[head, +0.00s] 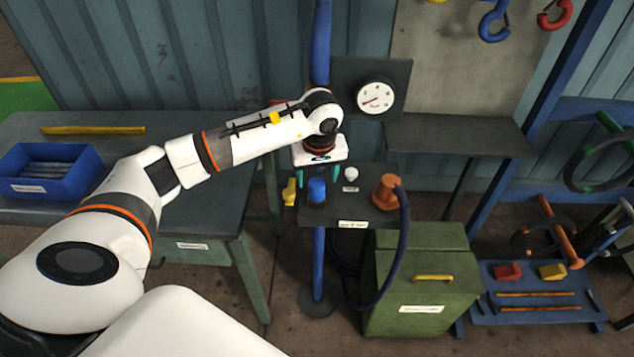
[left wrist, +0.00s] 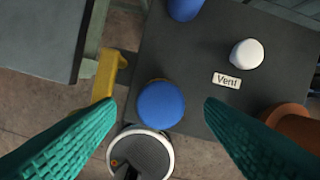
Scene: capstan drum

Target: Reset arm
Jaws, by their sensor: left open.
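My left gripper (head: 319,172) hangs pointing down above a small dark shelf (head: 345,212). Its two teal fingers are open and empty. A blue round knob (head: 317,190) stands on the shelf below the fingers. In the left wrist view the blue knob (left wrist: 160,104) shows between the two fingertips, with a gap on each side. A white knob (head: 351,173) stands to its right, behind a label that reads "Vent" (left wrist: 227,80). I cannot tell how high the fingertips are over the blue knob. My right gripper is not in view.
An orange-brown fitting (head: 387,192) with a dark hose stands on the shelf's right. A yellow part (head: 289,192) sits at its left edge. A gauge (head: 376,97) and blue post (head: 321,45) are behind. A green cabinet (head: 425,270) stands lower right; a blue bin (head: 50,171) is left.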

